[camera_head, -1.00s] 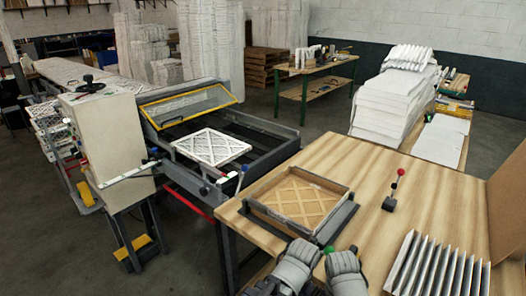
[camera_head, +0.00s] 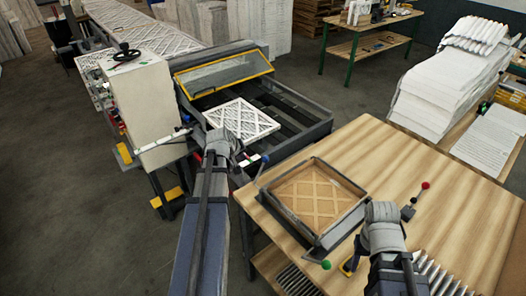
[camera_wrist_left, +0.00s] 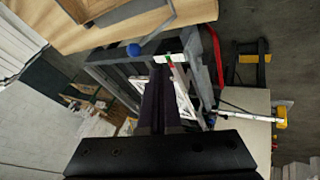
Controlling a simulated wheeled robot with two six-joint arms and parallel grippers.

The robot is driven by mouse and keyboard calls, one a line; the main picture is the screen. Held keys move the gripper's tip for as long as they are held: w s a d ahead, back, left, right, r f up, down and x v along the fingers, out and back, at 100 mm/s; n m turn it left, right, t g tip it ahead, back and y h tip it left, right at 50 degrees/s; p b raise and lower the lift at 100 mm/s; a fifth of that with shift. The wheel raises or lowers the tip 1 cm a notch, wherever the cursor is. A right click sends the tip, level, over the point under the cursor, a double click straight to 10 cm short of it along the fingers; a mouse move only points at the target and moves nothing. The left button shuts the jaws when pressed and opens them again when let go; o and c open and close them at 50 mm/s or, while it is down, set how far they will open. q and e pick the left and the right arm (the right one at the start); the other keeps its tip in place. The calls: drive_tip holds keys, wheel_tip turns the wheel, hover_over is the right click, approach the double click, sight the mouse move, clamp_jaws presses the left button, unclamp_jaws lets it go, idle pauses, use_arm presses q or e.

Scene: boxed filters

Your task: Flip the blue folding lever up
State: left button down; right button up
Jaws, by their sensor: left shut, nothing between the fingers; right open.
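The blue-knobbed lever (camera_head: 265,158) stands at the machine's near right corner, beside the wooden table's edge. Its blue knob also shows in the left wrist view (camera_wrist_left: 134,50), beyond and a little left of the fingertips. My left gripper (camera_head: 221,136) is shut and empty over the machine's near edge, left of the knob and apart from it. Its dark fingers (camera_wrist_left: 156,100) are together in the left wrist view. My right gripper (camera_head: 382,212) is open above the table, right of the tray; its fingertips are hard to make out.
A white-framed filter (camera_head: 241,119) lies on the machine bed, close behind my left gripper. A red-knobbed lever (camera_head: 425,186) and a green knob (camera_head: 326,265) are near my right arm. The table's back is clear.

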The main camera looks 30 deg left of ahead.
sight(266, 157)
use_arm(q)
drive_tip(key=shift+w+d+f+b, duration=0.25)
drive_tip(key=shift+w+f+b, duration=1.15)
drive_tip(key=shift+w, duration=0.1)
drive_tip(key=shift+w+d+f+b, duration=0.2)
drive_tip(key=shift+w+f+b, duration=1.25)
drive_tip(key=shift+w, duration=0.1)
drive_tip(key=shift+w+d+f+b, duration=0.25)
drive_tip(key=shift+w+f+b, duration=1.15)
drive_tip(key=shift+w, duration=0.1)
drive_tip(key=shift+r, duration=0.1)
drive_tip(key=w, duration=0.1)
drive_tip(key=w+d+g, duration=0.1)
drive_tip(key=w+f+g+p, duration=0.1)
drive_tip(key=shift+w+d+y, duration=0.2)
drive_tip(key=shift+w+y, duration=0.15)
drive_tip(key=shift+y, duration=0.05)
drive_tip(key=shift+w+d+f, duration=0.1)
drive_tip(key=shift+f, duration=0.05)
drive_tip(key=shift+d, duration=0.1)
